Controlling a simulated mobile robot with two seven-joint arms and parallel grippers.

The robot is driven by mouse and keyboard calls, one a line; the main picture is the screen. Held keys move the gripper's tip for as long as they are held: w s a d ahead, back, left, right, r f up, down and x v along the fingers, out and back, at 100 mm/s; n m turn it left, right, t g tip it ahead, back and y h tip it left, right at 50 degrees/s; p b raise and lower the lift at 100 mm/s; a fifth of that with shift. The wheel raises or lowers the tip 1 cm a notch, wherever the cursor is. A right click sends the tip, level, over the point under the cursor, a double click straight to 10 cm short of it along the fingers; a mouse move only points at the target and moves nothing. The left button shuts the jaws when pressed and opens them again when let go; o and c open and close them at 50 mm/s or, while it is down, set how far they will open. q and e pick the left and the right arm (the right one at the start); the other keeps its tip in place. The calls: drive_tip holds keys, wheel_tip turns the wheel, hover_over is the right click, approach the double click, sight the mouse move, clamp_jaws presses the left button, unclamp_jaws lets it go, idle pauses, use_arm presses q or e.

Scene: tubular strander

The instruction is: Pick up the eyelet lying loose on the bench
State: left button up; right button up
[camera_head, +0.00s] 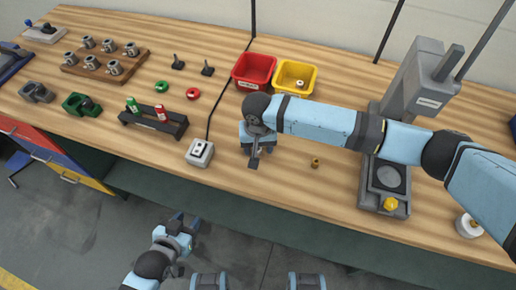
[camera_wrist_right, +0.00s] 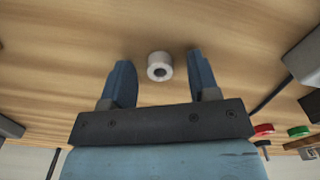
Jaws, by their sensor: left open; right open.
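A small pale grey ring-shaped eyelet (camera_wrist_right: 160,66) lies on the wooden bench (camera_head: 330,190). In the right wrist view it appears between the two blue fingers, near their tips, with a gap on each side. In the head view my right gripper (camera_head: 254,160) points down over the bench and the eyelet is mostly or wholly hidden by it. The right gripper is open and holds nothing. My left gripper (camera_head: 183,223) is open and empty, low in front of the bench, far from the eyelet.
A small brass piece (camera_head: 315,162) lies right of the right gripper. A white switch box (camera_head: 200,152) stands to its left. Red (camera_head: 254,68) and yellow (camera_head: 295,76) bins are behind. A grey press (camera_head: 387,180) stands at right, near my arm.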

drive_tip(key=c, duration=1)
drive_tip(key=shift+r, duration=0.1)
